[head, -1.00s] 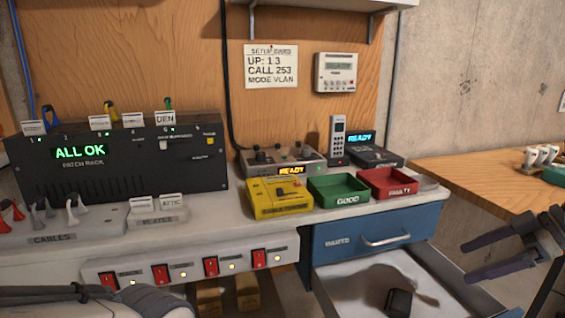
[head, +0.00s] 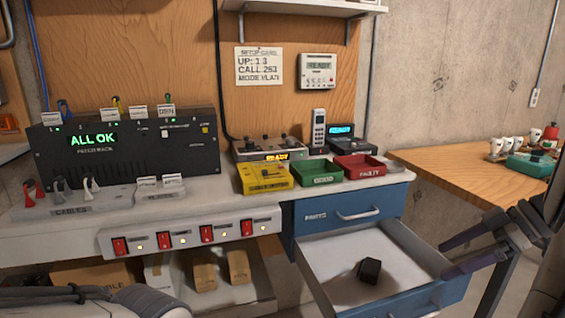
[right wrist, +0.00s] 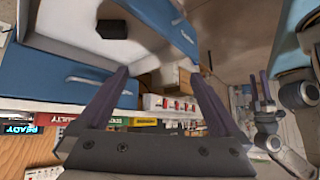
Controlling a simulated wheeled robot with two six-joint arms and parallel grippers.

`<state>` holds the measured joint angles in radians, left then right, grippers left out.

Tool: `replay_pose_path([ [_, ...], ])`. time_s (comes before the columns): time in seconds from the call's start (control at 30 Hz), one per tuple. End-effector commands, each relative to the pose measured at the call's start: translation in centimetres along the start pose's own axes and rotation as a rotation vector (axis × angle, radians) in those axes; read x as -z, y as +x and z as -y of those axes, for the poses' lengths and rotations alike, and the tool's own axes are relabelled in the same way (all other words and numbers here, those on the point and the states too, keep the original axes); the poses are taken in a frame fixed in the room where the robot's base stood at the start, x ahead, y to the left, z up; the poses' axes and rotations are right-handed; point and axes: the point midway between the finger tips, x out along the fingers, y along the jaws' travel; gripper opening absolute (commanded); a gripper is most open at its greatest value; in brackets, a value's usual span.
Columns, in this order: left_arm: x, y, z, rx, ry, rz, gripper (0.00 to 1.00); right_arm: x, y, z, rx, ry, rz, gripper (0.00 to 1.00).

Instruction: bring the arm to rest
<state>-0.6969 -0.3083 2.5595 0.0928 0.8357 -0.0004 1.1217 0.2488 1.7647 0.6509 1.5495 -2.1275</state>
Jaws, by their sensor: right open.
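My right gripper (head: 443,259) is open and empty at the right of the head view, its dark fingers spread beside the open drawer's right side. In the right wrist view its two fingers (right wrist: 159,76) stand apart with nothing between them. My left forearm shows at the bottom left of the head view, with its gripper out of that frame. What looks like my left gripper (right wrist: 263,98) shows small at the right of the right wrist view; its opening is unclear.
The blue-fronted drawer (head: 415,250) stands open with a small black block (head: 370,271) inside. Above are the closed "PARTS" drawer (head: 345,212) and the bench with green (head: 315,172) and red (head: 358,168) trays. A wooden table (head: 440,163) with cups stands at right.

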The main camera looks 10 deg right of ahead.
Motion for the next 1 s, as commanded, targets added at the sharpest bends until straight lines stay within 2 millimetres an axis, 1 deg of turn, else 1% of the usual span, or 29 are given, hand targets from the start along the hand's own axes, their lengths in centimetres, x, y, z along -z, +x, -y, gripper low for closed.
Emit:
replay_pose_path([
  [0.03,0.0,0.0,0.0,0.000,0.000,-0.001,0.53,0.6,0.6,0.2,0.014,0.005,0.011,1.00],
  [0.17,0.0,0.0,0.0,0.000,0.000,-0.001,0.53,1.8,2.4,0.8,0.051,0.036,0.045,1.00],
  [0.37,0.0,0.0,0.0,0.000,0.000,-0.001,0.53,4.2,6.1,2.6,0.119,0.098,0.128,1.00],
  [0.47,0.0,0.0,0.0,0.000,0.000,-0.001,0.53,5.6,8.4,4.1,0.155,0.133,0.188,1.00],
  [0.57,0.0,0.0,0.0,0.000,0.000,-0.001,0.53,7.2,11.2,6.3,0.186,0.170,0.269,1.00],
  [0.67,0.0,0.0,0.0,0.000,0.000,0.000,0.53,8.7,14.3,9.7,0.205,0.206,0.377,1.00],
  [0.7,0.0,0.0,0.0,0.000,0.000,-0.001,0.53,9.1,15.5,11.2,0.206,0.217,0.422,1.00],
  [0.77,0.0,0.0,0.0,0.000,0.000,-0.001,0.53,9.6,17.1,13.6,0.196,0.233,0.485,1.00],
  [0.8,0.0,0.0,0.0,0.000,0.000,-0.001,0.53,9.8,18.1,15.2,0.186,0.240,0.524,1.00],
  [0.87,0.0,0.0,0.0,0.000,0.000,-0.001,0.53,9.9,19.3,17.5,0.164,0.247,0.577,1.00],
  [0.9,0.0,0.0,0.0,0.000,0.000,-0.001,0.53,9.9,20.0,19.1,0.146,0.249,0.608,1.00],
  [1.0,0.0,0.0,0.0,0.000,0.000,-0.001,0.53,9.5,21.4,22.7,0.091,0.246,0.667,1.00],
])
